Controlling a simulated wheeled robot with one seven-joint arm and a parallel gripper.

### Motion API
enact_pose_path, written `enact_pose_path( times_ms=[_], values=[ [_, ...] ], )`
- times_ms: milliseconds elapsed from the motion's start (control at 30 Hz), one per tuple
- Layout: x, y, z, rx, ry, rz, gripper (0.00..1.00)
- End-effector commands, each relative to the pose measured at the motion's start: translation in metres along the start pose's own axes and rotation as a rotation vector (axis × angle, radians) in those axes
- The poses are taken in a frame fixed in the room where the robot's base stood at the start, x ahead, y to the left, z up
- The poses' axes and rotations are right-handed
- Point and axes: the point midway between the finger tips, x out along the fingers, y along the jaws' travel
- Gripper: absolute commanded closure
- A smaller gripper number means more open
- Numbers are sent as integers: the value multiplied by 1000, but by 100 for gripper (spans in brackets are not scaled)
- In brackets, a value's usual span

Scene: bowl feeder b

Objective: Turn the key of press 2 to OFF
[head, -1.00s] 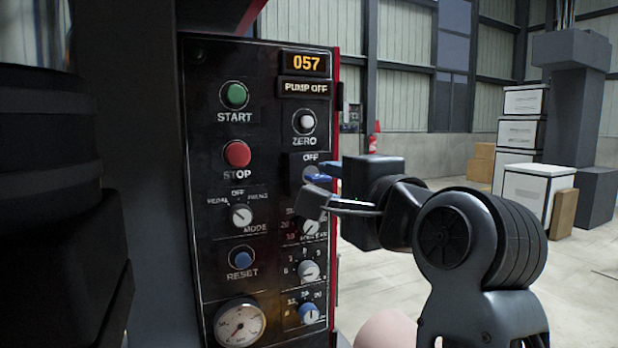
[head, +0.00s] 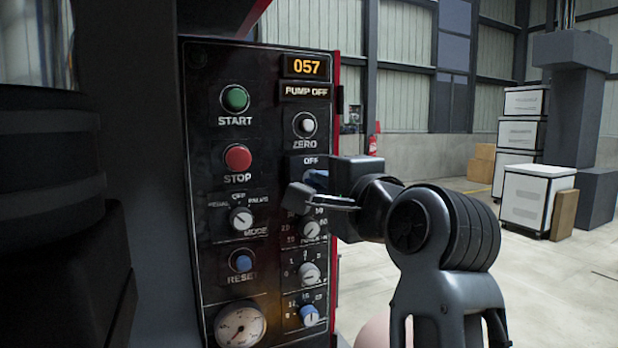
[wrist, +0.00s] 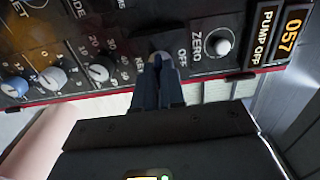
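The press panel (head: 205,270) faces me, with an amber readout of 057 and a PUMP OFF sign. My gripper (head: 316,181) is at the key switch, below the ZERO button and the OFF label. In the wrist view my two dark blue fingers (wrist: 161,72) lie close together, with their tips at the switch between the KEY and OFF labels. They cover the key, so its angle is hidden. I cannot tell whether they press on it or only stand around it. No press number is readable.
The ZERO button (head: 305,125) is just above my fingers and a white-pointer knob (head: 312,229) just below. The red STOP button (head: 238,158) and MODE knob (head: 241,220) are to the left. White crates (head: 536,199) stand far off on open floor.

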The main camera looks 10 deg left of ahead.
Motion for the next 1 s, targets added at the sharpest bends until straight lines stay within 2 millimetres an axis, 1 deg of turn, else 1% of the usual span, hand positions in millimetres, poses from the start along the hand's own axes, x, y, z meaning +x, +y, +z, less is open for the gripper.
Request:
enact_pose_path(
  times_ms=[33,67,100,533,633,833,900,1000],
  values=[
    [0,0,0,0,0,0,96],
    [0,0,0,0,0,1,99],
    [0,0,0,0,0,1,100],
    [0,0,0,-12,0,1,100],
    [0,0,-1,-101,2,2,100],
    [0,1,-1,-362,2,2,100],
    [0,1,-1,-414,1,2,100],
    [0,1,0,-441,0,2,100]
  ],
)
